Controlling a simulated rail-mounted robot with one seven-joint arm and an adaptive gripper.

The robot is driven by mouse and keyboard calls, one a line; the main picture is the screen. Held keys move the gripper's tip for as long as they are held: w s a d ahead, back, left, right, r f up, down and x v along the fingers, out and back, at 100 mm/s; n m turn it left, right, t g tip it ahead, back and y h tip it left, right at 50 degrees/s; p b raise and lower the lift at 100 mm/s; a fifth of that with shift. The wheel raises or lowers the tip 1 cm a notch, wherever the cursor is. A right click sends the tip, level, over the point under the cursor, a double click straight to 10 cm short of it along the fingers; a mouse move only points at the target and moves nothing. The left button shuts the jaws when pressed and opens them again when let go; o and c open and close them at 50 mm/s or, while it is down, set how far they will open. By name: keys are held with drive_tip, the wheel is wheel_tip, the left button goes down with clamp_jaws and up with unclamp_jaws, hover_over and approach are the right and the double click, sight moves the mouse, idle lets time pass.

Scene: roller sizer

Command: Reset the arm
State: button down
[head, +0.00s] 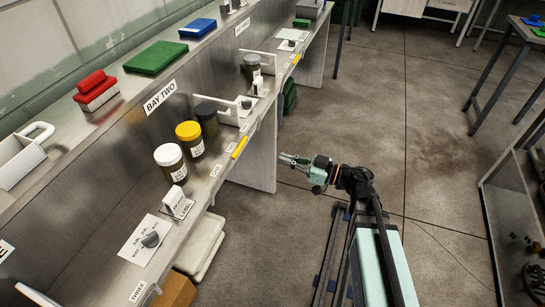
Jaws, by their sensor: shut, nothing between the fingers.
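My gripper (287,160) is in the middle of the head view, at the end of my arm, pointing left toward the long workbench. It is shut and empty, and it hangs over the floor just off the bench's front edge. It touches nothing that I can see.
The grey bench (222,143) runs along the left. Jars with a white lid (168,155), a yellow lid (188,131) and a dark lid (206,113) stand on it. A shelf frame (510,200) stands at right. Open concrete floor (430,120) lies behind my arm.

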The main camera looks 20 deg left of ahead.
drive_tip(key=shift+d, duration=0.65)
